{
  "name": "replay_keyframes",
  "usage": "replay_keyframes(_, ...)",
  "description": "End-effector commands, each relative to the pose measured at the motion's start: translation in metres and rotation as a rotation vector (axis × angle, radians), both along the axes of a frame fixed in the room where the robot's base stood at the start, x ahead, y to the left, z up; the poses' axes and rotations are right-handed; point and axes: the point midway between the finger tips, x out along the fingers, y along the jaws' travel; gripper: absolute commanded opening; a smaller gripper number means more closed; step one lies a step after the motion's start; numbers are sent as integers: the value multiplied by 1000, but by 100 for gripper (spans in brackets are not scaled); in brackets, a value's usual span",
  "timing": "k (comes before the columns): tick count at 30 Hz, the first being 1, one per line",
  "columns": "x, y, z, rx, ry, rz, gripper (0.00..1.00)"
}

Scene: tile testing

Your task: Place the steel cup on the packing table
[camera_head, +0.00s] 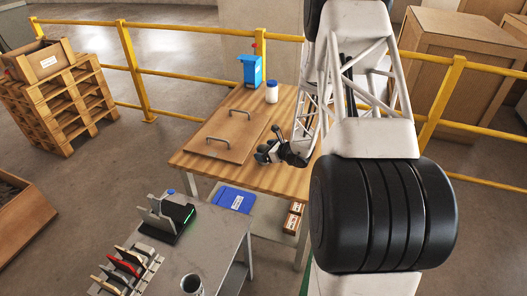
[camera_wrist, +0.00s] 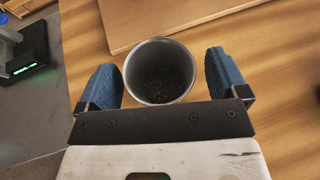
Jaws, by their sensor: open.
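The steel cup (camera_wrist: 133,75) is grey and round, with a dark inside. In the wrist view it stands between the two blue fingers of my gripper (camera_wrist: 160,75), which are open. The left finger is very close to its wall and a small gap shows on the right. The cup appears to stand upright on the wooden tabletop. In the head view my gripper (camera_head: 268,154) is low over the front right of the wooden packing table (camera_head: 205,155), and the cup there cannot be made out clearly among the fingers.
A wooden board with two handles (camera_head: 218,143) lies just left of my gripper. A white bottle (camera_head: 271,94) and a blue device (camera_head: 250,70) stand farther back. A grey bench (camera_head: 205,255) at front left bears another cup (camera_head: 192,287) and a black device (camera_head: 172,222).

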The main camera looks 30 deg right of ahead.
Motion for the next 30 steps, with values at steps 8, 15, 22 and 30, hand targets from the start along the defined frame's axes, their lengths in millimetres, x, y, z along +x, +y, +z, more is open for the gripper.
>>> replay_keyframes(8,-30,-17,15,-1,-1,-4,92)
replay_keyframes(15,-60,-33,31,-2,-1,-2,92)
replay_keyframes(22,-79,-44,40,0,-1,-2,92)
replay_keyframes(30,-87,-47,43,0,0,-1,92)
